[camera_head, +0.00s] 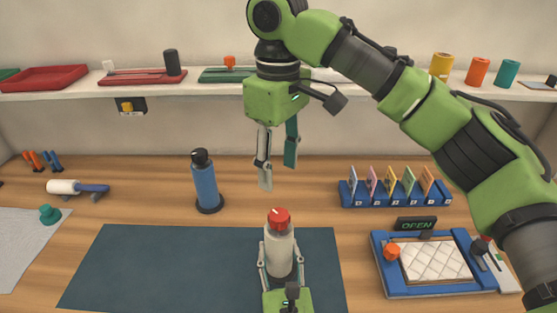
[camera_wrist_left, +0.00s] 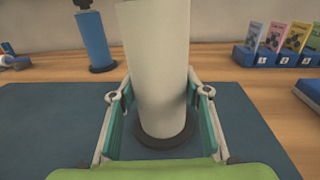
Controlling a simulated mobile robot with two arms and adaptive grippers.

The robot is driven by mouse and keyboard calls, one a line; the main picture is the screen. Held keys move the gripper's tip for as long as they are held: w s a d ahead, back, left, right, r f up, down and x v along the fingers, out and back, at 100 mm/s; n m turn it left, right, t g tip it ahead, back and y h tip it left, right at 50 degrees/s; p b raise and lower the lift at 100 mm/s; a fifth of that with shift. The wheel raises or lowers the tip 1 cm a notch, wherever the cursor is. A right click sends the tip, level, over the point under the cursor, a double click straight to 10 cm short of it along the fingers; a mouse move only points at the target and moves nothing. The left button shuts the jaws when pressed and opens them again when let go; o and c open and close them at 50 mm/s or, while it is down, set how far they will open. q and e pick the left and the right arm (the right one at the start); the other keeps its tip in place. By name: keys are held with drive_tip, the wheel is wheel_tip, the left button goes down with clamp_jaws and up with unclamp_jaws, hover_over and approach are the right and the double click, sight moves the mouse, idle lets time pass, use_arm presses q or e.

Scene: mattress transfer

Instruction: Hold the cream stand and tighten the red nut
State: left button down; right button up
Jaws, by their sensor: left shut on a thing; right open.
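The cream stand (camera_head: 279,250) stands upright on the dark blue mat, and the red nut (camera_head: 278,218) sits on its top. My left gripper (camera_head: 279,272) is shut around the stand's lower body from the front. In the left wrist view the stand (camera_wrist_left: 158,70) is between the teal finger pads, and its dark round base shows below. The red nut is out of the top of that view. My right gripper (camera_head: 278,177) is open and empty, pointing down above and behind the nut, apart from it.
A blue bottle-like stand (camera_head: 206,185) with a dark cap is at the back left. A blue rack of cards (camera_head: 395,200) and a blue tray with a quilted pad (camera_head: 434,260) are to the right. A shelf (camera_head: 220,87) runs along the back wall. The mat (camera_head: 160,265) is clear at left.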

use_arm(q)
drive_tip(key=c, duration=1.1)
unclamp_jaws()
drive_tip(key=shift+r, duration=0.2)
drive_tip(key=shift+o, duration=0.2)
drive_tip(key=shift+s+f, duration=0.15)
